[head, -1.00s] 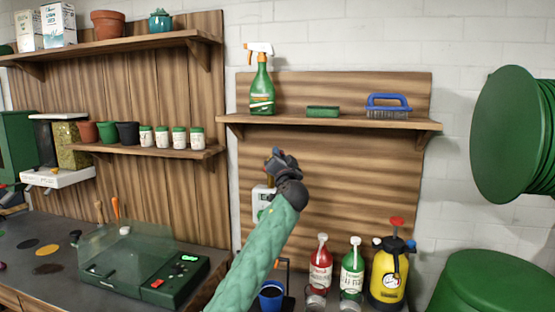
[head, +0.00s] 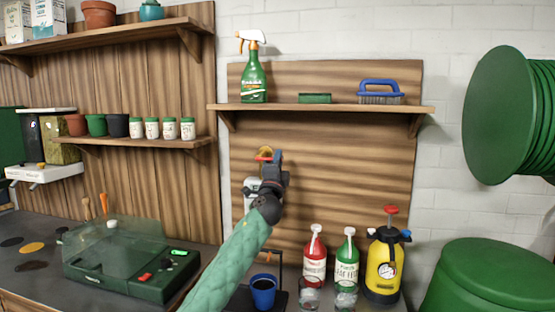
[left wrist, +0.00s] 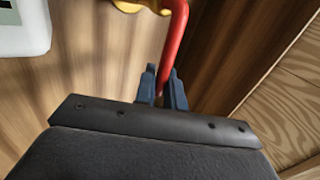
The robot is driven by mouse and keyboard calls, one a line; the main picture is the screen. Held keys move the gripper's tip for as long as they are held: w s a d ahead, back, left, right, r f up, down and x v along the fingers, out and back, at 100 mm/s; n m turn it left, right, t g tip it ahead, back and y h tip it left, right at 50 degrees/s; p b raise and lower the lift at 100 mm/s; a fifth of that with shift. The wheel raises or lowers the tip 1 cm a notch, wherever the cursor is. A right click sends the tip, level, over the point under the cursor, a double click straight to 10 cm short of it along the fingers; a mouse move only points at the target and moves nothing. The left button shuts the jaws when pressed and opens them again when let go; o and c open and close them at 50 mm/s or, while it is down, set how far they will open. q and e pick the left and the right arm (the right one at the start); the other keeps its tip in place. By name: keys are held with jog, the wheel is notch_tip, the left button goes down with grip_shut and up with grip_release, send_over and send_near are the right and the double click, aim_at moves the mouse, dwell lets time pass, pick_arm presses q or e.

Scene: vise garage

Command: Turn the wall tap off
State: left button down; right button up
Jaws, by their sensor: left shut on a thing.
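The wall tap has a brass body (left wrist: 140,5) and a red lever (left wrist: 176,40), both at the top of the left wrist view. In the head view the brass (head: 265,151) shows small on the wooden panel, with a bit of red lever beside my fingers. My left gripper (left wrist: 163,85) is shut on the red lever near its end, one blue finger on each side. In the head view my left gripper (head: 271,160) is at the tap and hides part of it. My right gripper is in neither view.
A white box (head: 251,190) is on the panel beside the gripper. Below stand a blue cup (head: 263,292), a red bottle (head: 314,262), a green bottle (head: 346,265) and a yellow sprayer (head: 384,275). A shelf (head: 320,108) runs above.

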pick_arm(q)
jog(key=shift+d+f+m+h, duration=0.1)
jog(key=shift+f+m+h, duration=0.2)
jog(key=shift+m+h, duration=0.4)
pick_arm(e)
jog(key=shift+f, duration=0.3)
pick_arm(q)
jog(key=c, duration=1.6)
grip_release()
